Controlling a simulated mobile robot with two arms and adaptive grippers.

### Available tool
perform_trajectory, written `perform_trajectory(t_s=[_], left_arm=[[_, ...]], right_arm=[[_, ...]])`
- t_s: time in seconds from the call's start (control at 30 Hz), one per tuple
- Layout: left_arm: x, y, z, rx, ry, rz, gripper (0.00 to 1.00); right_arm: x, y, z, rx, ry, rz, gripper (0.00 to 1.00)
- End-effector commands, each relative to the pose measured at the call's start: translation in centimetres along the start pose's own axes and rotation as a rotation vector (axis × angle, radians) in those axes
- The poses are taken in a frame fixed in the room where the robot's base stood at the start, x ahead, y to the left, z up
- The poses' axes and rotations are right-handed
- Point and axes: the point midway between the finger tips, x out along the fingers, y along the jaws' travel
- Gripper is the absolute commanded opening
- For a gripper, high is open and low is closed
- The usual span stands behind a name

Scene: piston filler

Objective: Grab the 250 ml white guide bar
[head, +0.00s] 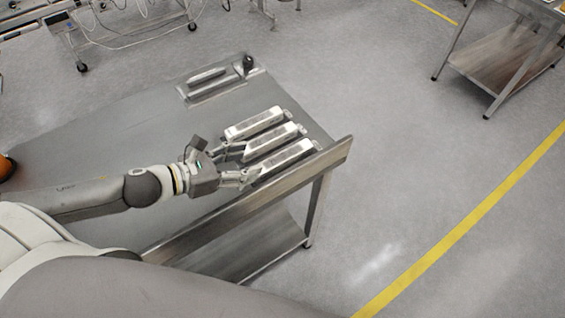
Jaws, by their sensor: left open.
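Three pale bars (255,123) lie side by side on the steel table (130,125), near its right end. They look alike, and I cannot read a size on any of them, so I cannot tell which is the 250 ml white guide bar. My left gripper (243,165) is open at the left ends of the bars. Its fingers are spread around the near end of the middle bar (270,140), with one finger close to the front bar (284,158). I cannot tell whether the fingers touch a bar. My right gripper is not in view.
A metal fixture (215,88) with a dark knob sits at the table's back edge. The table has a raised front rim (300,180) and a lower shelf (240,250). Another steel table (500,70) stands at the upper right. A yellow line (470,220) crosses the open floor.

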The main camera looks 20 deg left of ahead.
Motion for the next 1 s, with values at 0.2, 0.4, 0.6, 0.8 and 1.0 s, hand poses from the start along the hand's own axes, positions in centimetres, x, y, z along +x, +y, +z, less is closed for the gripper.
perform_trajectory(t_s=[0.2,0.4,0.6,0.8,1.0], left_arm=[[1.0,0.0,-2.5,0.0,0.0,0.001,0.55],[1.4,0.1,-2.7,0.0,-0.002,0.002,0.55],[2.6,0.2,-2.5,-0.001,-0.005,0.004,0.55],[4.0,0.1,-2.4,0.003,-0.003,0.001,0.55],[5.8,0.2,-2.5,-0.002,-0.003,0.003,0.55]], right_arm=[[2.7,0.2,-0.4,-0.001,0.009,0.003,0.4],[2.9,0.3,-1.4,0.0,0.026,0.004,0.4],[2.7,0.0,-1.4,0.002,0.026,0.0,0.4],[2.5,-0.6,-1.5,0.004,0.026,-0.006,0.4],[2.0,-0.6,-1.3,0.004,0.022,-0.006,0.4]])
